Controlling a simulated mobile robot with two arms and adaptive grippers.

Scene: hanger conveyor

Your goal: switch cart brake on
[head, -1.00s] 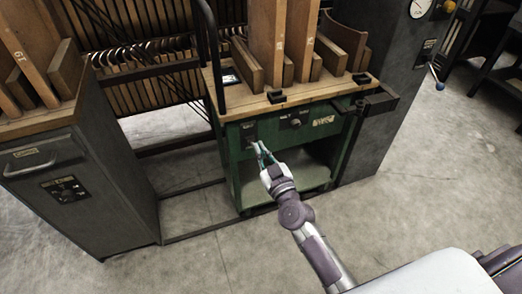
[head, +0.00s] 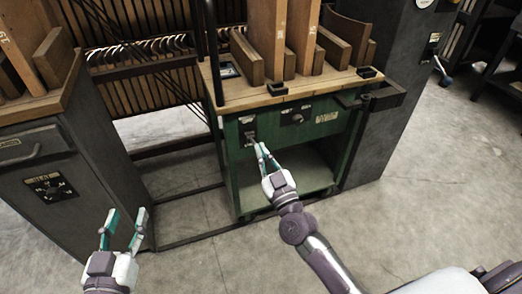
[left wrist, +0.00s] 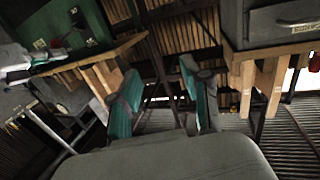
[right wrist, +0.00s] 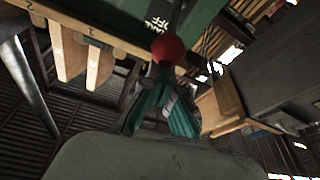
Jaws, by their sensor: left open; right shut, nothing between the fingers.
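The green cart (head: 238,180) stands in the middle of the head view. A dark plate (head: 249,128) is on its front panel at the upper left. My right gripper (head: 262,148) is just below and right of this plate, its fingers shut and empty. In the right wrist view a round red knob (right wrist: 167,48) is just beyond my right fingertips (right wrist: 165,95), against the green panel near a dark marked plate (right wrist: 160,18). I cannot tell whether fingers and knob touch. My left gripper (head: 124,222) is open and empty, left of the cart; its fingers also show in the left wrist view (left wrist: 166,95).
A grey cabinet (head: 110,190) with a dial stands left, close to my left gripper. A dark grey housing (head: 385,130) stands right of the cart. The cart's wooden top (head: 240,97) carries upright boards. A dark bracket (head: 385,96) juts from its right corner. The front floor is open.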

